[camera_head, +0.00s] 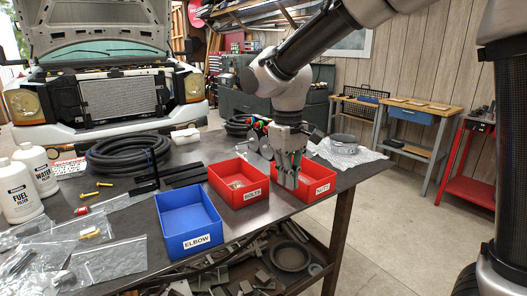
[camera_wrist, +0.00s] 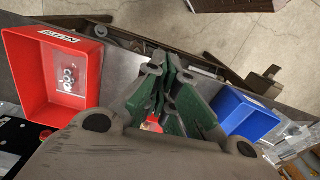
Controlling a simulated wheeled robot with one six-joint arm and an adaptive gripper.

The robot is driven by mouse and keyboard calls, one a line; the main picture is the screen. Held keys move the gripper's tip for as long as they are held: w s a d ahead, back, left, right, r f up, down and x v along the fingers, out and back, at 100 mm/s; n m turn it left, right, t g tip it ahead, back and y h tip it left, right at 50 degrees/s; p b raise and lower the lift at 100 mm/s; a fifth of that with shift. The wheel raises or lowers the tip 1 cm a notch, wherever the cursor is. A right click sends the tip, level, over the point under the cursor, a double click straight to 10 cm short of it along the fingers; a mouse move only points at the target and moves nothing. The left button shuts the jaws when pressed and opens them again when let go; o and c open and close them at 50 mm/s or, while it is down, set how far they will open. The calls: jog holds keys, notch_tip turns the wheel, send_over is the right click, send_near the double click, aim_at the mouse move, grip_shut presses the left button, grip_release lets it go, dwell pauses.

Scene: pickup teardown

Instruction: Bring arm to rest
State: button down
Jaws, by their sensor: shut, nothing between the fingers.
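My gripper (camera_head: 289,183) is shut and empty, pointing down. In the head view its fingertips overlap the near left part of the red NUTS bin (camera_head: 318,196). In the wrist view my gripper (camera_wrist: 171,68) appears between the NUTS bin (camera_wrist: 22,75) on the left and the blue ELBOW bin (camera_wrist: 243,115) on the right. The NUTS bin holds a clear bag with several nuts (camera_wrist: 69,78). The red BOLTS bin (camera_head: 246,201) stands left of my gripper in the head view; the wrist view mostly hides it. The blue ELBOW bin (camera_head: 189,244) looks empty.
The bins stand along the near edge of a dark workbench (camera_head: 120,215). A coiled black hose (camera_head: 128,154), white bottles (camera_head: 37,167), plastic bags (camera_head: 115,260) and a round metal part (camera_head: 343,144) share the bench. A red cart (camera_head: 470,160) stands right; open floor lies between.

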jog(key=s+d+r+m+t, duration=0.1)
jog(key=s+d, duration=0.4)
jog(key=d, duration=0.5)
jog(key=s+d+r+m+t, duration=0.2)
jog(key=s+d, duration=0.4)
jog(key=d, duration=0.4)
jog(key=s+d+r+m+t, duration=0.1)
jog(key=s+d+r+m, duration=0.2)
jog(key=s+d, duration=0.3)
jog(key=d+m, duration=0.1)
jog(key=d, duration=0.3)
jog(key=shift+s+t, duration=0.25)
jog(key=shift+t, duration=0.15)
